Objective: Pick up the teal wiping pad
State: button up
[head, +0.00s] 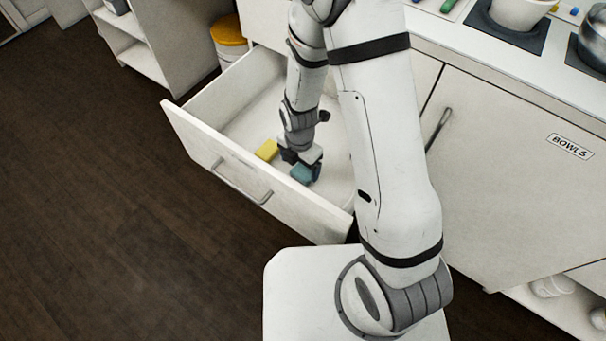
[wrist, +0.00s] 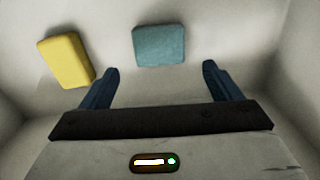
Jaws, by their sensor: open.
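The teal wiping pad (head: 302,174) lies on the floor of the open drawer (head: 238,161), near its front panel. In the wrist view the teal pad (wrist: 159,46) lies flat beyond the fingertips, roughly centred between them. My gripper (head: 302,160) reaches down into the drawer beside the pad and partly covers it in the head view. In the wrist view its two dark blue fingers (wrist: 160,72) are apart with nothing between them. I cannot tell the exact height of the fingertips above the drawer floor.
A yellow block (head: 267,150) lies left of the teal pad in the drawer; it also shows in the wrist view (wrist: 66,61). The drawer walls enclose the gripper. A yellow-topped bin (head: 228,31) stands behind. A cabinet marked BOWLS (head: 520,160) is at the right.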

aim_at(302, 173)
jog(key=f, duration=0.1)
jog(key=f+b, duration=0.1)
jog(key=f, duration=0.3)
jog(key=shift+w+d+b, duration=0.25)
jog(key=shift+d+b, duration=0.05)
jog(key=c, duration=1.1)
